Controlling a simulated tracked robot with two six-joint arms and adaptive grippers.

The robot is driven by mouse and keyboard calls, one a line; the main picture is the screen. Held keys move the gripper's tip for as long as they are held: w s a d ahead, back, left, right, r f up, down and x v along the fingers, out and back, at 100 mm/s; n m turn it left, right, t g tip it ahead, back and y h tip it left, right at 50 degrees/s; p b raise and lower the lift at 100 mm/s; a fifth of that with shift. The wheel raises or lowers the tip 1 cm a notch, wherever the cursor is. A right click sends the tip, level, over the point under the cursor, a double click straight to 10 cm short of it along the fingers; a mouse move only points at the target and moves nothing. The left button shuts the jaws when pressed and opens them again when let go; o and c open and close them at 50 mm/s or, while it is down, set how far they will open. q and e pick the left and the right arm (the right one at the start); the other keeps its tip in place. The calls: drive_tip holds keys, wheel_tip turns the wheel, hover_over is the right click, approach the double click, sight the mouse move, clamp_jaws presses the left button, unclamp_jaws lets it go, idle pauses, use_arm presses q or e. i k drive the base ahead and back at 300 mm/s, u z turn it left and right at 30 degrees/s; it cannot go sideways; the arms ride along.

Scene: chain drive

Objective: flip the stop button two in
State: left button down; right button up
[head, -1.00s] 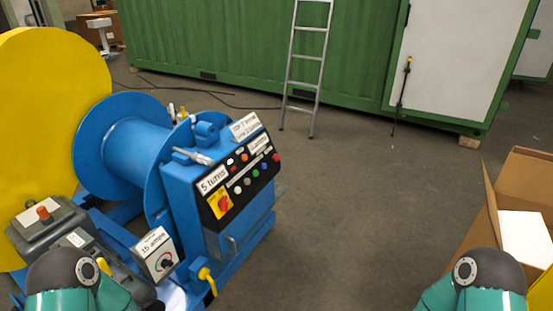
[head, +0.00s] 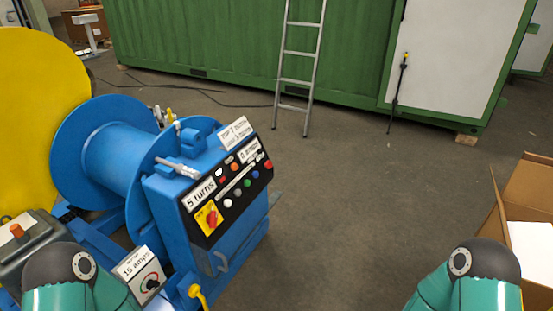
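A blue machine (head: 180,240) with a blue drum stands at the left in the head view. Its sloped black control panel (head: 232,206) carries several coloured round buttons, a red rotary switch on a yellow plate (head: 210,218) and white labels. A red button (head: 268,165) sits at the panel's right end. Another small red spot shows near the upper middle; I cannot tell which control is the stop button. Teal and dark parts of my two arms show at the bottom left and bottom right. Neither gripper is in view.
A white box marked 15 amps (head: 145,278) with a dial and a yellow tap (head: 198,293) are at the machine's front. A cardboard box (head: 525,215) is at the right. A ladder (head: 299,70) leans on a green container (head: 240,40). The middle floor is clear.

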sight(268, 164)
drive_tip(key=z, duration=0.3)
drive_tip(key=i, duration=1.65)
drive_tip(key=z, duration=0.5)
